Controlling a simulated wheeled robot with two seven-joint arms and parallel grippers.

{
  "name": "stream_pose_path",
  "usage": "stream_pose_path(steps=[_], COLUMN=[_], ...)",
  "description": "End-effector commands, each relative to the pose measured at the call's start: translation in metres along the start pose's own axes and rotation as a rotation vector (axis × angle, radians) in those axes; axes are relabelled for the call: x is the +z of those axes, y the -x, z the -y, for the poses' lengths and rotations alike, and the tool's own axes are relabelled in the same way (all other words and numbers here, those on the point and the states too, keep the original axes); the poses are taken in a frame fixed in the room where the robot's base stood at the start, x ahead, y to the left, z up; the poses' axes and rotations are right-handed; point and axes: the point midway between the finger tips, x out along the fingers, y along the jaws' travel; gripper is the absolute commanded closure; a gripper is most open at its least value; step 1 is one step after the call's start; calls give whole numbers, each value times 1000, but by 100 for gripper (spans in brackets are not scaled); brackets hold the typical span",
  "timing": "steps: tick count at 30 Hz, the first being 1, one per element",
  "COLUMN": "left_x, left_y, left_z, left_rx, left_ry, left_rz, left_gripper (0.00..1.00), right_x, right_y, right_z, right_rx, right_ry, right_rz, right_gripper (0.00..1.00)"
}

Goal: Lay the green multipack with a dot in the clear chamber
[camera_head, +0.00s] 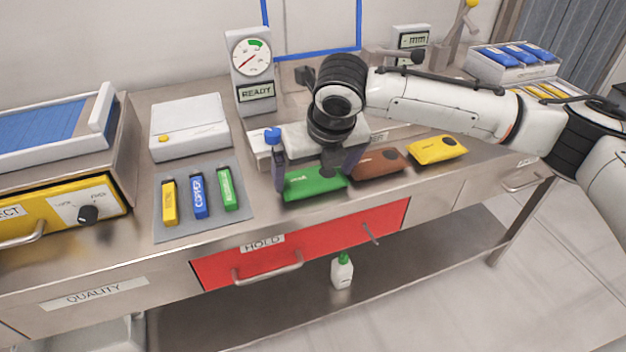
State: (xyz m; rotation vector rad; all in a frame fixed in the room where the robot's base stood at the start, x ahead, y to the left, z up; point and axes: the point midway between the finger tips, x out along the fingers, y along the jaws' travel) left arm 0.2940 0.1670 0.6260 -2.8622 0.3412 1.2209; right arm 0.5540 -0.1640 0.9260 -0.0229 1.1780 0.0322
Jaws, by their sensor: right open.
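The green multipack (310,186) lies flat on the steel bench near its front edge. A dark spot shows on it, partly hidden by my gripper. My right gripper (316,170) is open directly above it, pointing down. One finger is at the pack's left end and the other at its right end. I cannot tell whether the fingers touch it. I cannot clearly make out a clear chamber; a light grey unit with a blue knob (272,135) stands behind the gripper, partly hidden. My left gripper is out of view.
A brown pack (378,164) and a yellow pack (437,150) lie right of the green one. A grey mat (240,216) with yellow, blue and green sticks lies left. A READY gauge (252,55) stands behind. A red HOLD drawer (330,238) is below the bench edge.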

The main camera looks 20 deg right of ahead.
Motion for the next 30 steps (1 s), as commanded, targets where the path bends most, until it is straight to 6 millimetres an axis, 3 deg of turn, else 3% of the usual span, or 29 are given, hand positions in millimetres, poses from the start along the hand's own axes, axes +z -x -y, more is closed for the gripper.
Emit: stream_pose_path(steps=[2,9,17,30], left_x=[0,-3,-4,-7], left_y=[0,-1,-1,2], left_z=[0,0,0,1], left_rx=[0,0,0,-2], left_ry=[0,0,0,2], left_rz=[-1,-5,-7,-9], left_gripper=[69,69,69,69], right_x=[0,1,3,33], right_y=[0,1,5,78], right_z=[0,0,0,0], right_rx=[0,0,1,1], right_ry=[0,-1,-1,-2], right_rz=[0,2,4,4], right_gripper=[2,42,42,42])
